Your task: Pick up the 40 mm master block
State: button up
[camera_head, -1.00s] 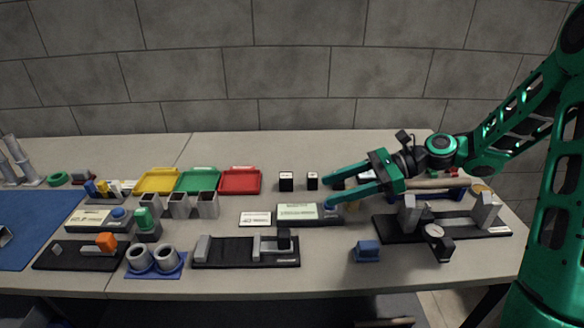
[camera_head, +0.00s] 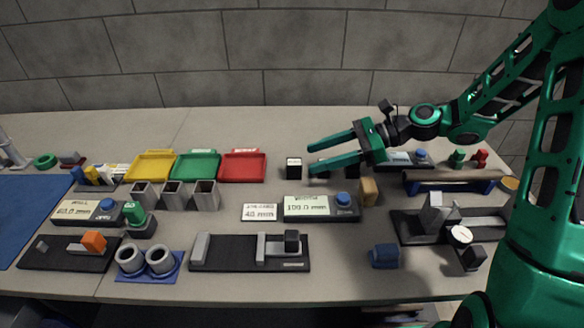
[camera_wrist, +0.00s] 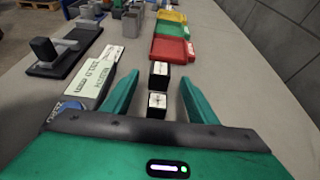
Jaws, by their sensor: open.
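The left block (camera_head: 294,168) is fully in view; the right block (camera_head: 320,170) is partly hidden by my gripper (camera_head: 313,158). In the wrist view, the farther block (camera_wrist: 159,74) and the nearer block (camera_wrist: 157,104) line up between my open fingers (camera_wrist: 160,79). The gripper is empty; its height above the blocks is hard to judge. The top markings are too small to read, so I cannot tell which is the 40 mm master block.
Red (camera_head: 242,167), green (camera_head: 196,166) and yellow (camera_head: 151,165) trays lie left of the blocks. A display unit with a blue knob (camera_head: 310,208) and a white label card (camera_head: 259,212) lie in front. The table behind the blocks is clear.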

aim_at(299, 162)
jog(key=shift+x, duration=2.6)
jog(key=shift+w, duration=0.1)
jog(key=shift+c, duration=0.7)
grip_shut()
